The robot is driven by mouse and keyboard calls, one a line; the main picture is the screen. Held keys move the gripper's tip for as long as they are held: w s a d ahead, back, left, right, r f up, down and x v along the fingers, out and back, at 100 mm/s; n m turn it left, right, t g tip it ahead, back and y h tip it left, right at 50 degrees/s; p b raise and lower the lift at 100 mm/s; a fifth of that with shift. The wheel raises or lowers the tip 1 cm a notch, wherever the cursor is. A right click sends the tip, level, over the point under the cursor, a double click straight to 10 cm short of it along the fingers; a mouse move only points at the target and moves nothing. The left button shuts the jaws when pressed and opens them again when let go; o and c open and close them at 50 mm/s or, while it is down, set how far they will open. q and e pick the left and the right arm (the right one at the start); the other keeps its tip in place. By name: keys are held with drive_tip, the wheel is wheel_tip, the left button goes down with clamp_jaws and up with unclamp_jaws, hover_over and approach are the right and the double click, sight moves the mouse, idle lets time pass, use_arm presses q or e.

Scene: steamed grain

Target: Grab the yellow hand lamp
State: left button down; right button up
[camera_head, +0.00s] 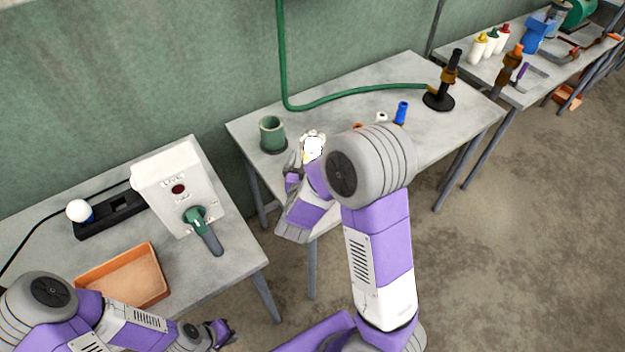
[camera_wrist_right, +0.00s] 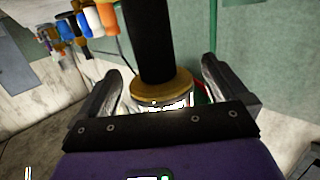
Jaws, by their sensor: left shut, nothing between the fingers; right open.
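In the head view, a glowing white part with a touch of yellow (camera_head: 313,147) shows at my right gripper (camera_head: 303,149); it looks like the lit end of the hand lamp. In the right wrist view, a black cylinder (camera_wrist_right: 146,40) with a yellow-gold collar (camera_wrist_right: 160,88) and a bright white part stands between the fingers of my right gripper (camera_wrist_right: 158,88). The fingers are open, one on each side, and no firm grip shows. My right arm hides part of this spot in the head view. My left gripper (camera_head: 222,332) is shut and empty near the bottom edge.
A green cup (camera_head: 271,133) stands left of my right gripper. A black stand with a brown-yellow collar (camera_head: 450,75) and a blue bottle (camera_head: 402,112) are further right. The left table holds a white switch box (camera_head: 170,170) and an orange tray (camera_head: 150,258).

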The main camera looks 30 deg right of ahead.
drive_tip(key=shift+x, duration=1.5)
clamp_jaws()
